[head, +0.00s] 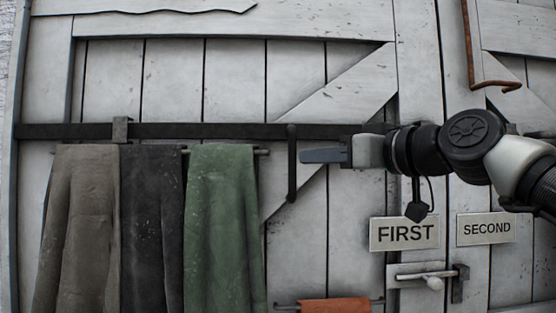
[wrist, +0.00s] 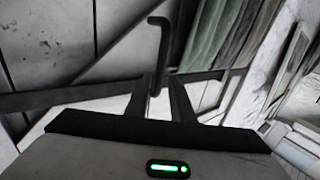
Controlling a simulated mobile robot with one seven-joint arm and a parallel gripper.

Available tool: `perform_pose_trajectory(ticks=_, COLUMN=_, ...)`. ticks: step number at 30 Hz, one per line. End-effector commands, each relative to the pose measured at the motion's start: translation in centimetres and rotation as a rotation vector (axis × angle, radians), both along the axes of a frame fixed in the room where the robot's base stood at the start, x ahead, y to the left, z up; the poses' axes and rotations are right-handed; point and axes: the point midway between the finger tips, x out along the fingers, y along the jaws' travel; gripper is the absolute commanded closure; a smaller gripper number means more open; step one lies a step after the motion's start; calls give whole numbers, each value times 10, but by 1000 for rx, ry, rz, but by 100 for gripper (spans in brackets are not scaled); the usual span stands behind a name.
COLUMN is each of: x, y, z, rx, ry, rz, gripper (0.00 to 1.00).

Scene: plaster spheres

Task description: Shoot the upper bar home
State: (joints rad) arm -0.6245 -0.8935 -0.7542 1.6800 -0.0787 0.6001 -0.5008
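The upper bar (head: 230,131) is a long dark flat bar lying level across the pale plank door; it also crosses the wrist view (wrist: 70,96). A black upright handle (head: 291,165) hangs from it, its lower end bent; it also shows in the wrist view (wrist: 163,45). My gripper (head: 304,156) points left, its fingertips just right of the handle in the head view. In the wrist view its two dark fingers (wrist: 160,82) stand apart, with part of the handle showing in the gap. I cannot tell whether they touch it. My wrist hides the bar's right end.
Brown, dark and green cloths (head: 222,220) hang from a rail left of the handle. An orange cloth (head: 335,306) hangs lower down. Signs read FIRST (head: 404,233) and SECOND (head: 486,229), above a small bolt (head: 432,276). A rusty hook (head: 470,55) hangs at upper right.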

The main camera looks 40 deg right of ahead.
Motion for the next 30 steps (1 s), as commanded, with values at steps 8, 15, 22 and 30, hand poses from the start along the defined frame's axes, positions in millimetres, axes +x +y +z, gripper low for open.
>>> perform_pose_trajectory(ticks=8, x=63, y=5, z=1, rx=-2, ry=3, rz=3, gripper=78)
perform_pose_trajectory(ticks=15, x=103, y=6, z=1, rx=-1, ry=1, rz=2, gripper=78)
perform_pose_trajectory(ticks=22, x=118, y=5, z=0, rx=-1, ry=0, rz=1, gripper=78)
perform_pose_trajectory(ticks=30, x=119, y=5, z=0, rx=-1, ry=0, rz=0, gripper=80)
